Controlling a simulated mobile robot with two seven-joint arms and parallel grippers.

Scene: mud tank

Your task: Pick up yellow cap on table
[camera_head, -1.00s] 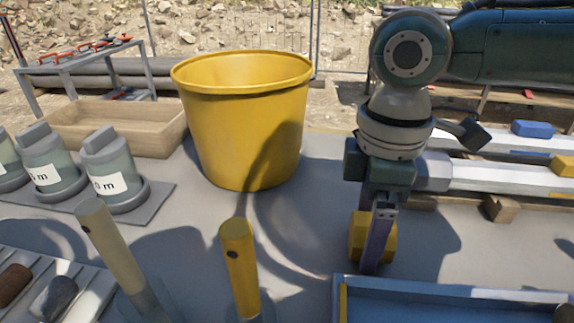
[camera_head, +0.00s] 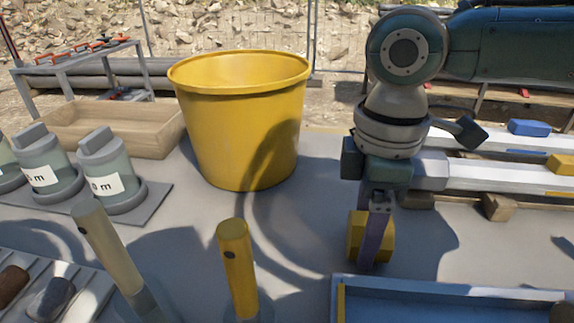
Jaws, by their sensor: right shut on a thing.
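The yellow cap (camera_head: 356,236) is at the right of the head view, low over the grey table (camera_head: 300,235). My right gripper (camera_head: 374,255) points down and is shut on the cap. Its fingers cover the middle of the cap, with yellow showing on both sides. I cannot tell whether the cap still touches the table. My left gripper is not in view.
A large yellow bucket (camera_head: 243,130) stands left of my right gripper. A blue tray (camera_head: 450,300) lies just in front of the gripper. Two upright handles, one yellow (camera_head: 238,270) and one beige (camera_head: 107,245), stand at the front. Lidded jars (camera_head: 110,170) stand at left.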

